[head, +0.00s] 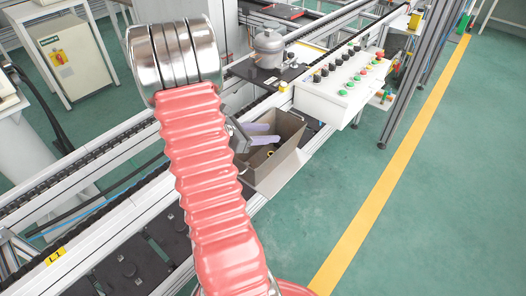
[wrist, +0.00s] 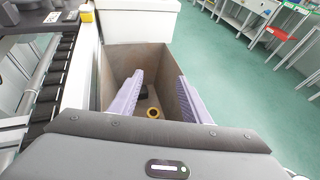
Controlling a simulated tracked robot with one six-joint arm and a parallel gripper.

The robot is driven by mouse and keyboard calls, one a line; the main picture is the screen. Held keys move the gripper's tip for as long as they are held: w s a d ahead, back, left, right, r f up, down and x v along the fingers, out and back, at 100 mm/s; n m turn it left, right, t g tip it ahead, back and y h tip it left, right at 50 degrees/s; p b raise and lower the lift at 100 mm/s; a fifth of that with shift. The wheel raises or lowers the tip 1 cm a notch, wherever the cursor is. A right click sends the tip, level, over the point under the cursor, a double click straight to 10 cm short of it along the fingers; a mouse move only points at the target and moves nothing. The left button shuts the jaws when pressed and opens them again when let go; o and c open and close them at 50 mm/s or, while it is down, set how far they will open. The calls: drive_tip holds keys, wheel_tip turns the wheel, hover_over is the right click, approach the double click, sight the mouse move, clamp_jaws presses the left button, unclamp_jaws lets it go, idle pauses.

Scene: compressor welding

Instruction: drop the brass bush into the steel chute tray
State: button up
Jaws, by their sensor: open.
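The steel chute tray (head: 284,163) is an open, brown-grey box beside the conveyor rail in the head view. Its inner wall shows in the wrist view (wrist: 166,62). The brass bush (wrist: 153,113) is a small yellow ring inside the tray, low down between my fingers in the picture; it also shows in the head view (head: 270,154). My gripper (wrist: 160,76) has two lavender fingers spread wide apart with nothing between their tips. In the head view my gripper (head: 277,133) reaches over the tray opening.
A small dark object (wrist: 143,93) lies in the tray near the bush. A white control box (head: 340,88) with coloured buttons stands just beyond the tray. A grey metal pot (head: 268,48) stands behind. Green floor to the right is clear.

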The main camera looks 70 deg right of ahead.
drive_tip(key=shift+w+a, duration=0.1)
drive_tip(key=v, duration=1.3)
drive_tip(key=shift+w+r, duration=0.15)
drive_tip(key=shift+w, duration=0.05)
drive_tip(key=shift+a, duration=0.15)
idle(0.5)
drive_tip(key=shift+w+a+r, duration=0.15)
drive_tip(key=shift+a, duration=0.1)
drive_tip(key=w+a+r+m+t+y, duration=0.2)
drive_tip(key=a+t, duration=0.3)
drive_tip(key=a, duration=0.9)
drive_tip(key=w+a+r+m+t+y, duration=0.2)
drive_tip(key=a+r+m+t+y, duration=0.2)
drive_tip(key=a, duration=1)
drive_tip(key=w+a+r+m+t+y, duration=0.3)
drive_tip(key=a+r+t+y, duration=0.1)
drive_tip(key=a, duration=1.1)
drive_tip(key=shift+r+t, duration=0.5)
drive_tip(key=shift+t, duration=0.4)
drive_tip(key=shift+a, duration=0.1)
